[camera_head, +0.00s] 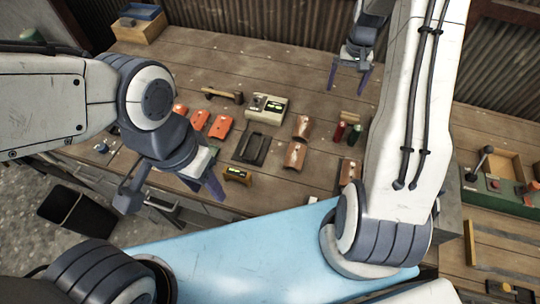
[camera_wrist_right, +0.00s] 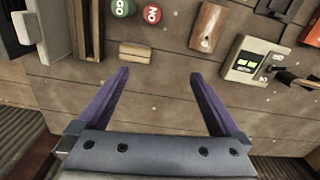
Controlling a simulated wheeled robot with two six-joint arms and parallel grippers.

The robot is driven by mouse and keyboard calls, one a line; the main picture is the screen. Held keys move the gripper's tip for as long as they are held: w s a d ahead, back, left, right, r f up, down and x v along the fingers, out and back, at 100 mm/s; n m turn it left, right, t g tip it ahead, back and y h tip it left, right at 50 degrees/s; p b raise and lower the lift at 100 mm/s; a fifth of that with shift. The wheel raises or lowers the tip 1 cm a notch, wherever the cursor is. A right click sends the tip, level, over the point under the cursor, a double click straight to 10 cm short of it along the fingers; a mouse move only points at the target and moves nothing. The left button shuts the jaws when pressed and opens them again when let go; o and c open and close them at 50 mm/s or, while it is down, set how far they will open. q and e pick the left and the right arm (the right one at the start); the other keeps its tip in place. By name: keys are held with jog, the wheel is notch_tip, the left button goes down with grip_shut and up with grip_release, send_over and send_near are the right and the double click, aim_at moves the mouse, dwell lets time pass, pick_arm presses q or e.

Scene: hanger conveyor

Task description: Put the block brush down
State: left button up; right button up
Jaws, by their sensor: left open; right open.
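The block brush, which I take to be the small tan wooden block (camera_head: 350,117), lies on the wooden bench beside a red and a green cylinder. It also shows in the right wrist view (camera_wrist_right: 136,51), lying beyond my fingertips. My right gripper (camera_head: 348,84) is open and empty at the back of the bench, apart from the block; its two purple fingers (camera_wrist_right: 157,82) are spread wide in the right wrist view. My left gripper (camera_head: 172,195) is open and empty over the front left edge of the bench.
The red (camera_head: 339,131) and green (camera_head: 354,135) cylinders stand close to the block. A beige device (camera_head: 266,108), a hammer (camera_head: 222,95), orange-red plates (camera_head: 221,126), a black tray (camera_head: 251,148) and brown pieces (camera_head: 295,154) lie nearby. The back left bench is mostly clear.

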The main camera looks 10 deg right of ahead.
jog(key=s+a+r+n, duration=0.3)
jog(key=s+a+r, duration=0.15)
jog(key=a, duration=0.65)
jog(key=s+a+r+n, duration=0.3)
jog(key=a+r, duration=0.2)
jog(key=a, duration=0.7)
jog(key=s+a+r+n, duration=0.1)
jog(key=s+a+n, duration=0.2)
jog(key=s, duration=0.7)
jog(key=s+a+r+n, duration=0.1)
jog(key=s+a+n, duration=0.2)
jog(key=s+a, duration=0.3)
jog(key=s, duration=0.5)
jog(key=shift+a+r+y, duration=0.3)
jog(key=shift+y, duration=0.1)
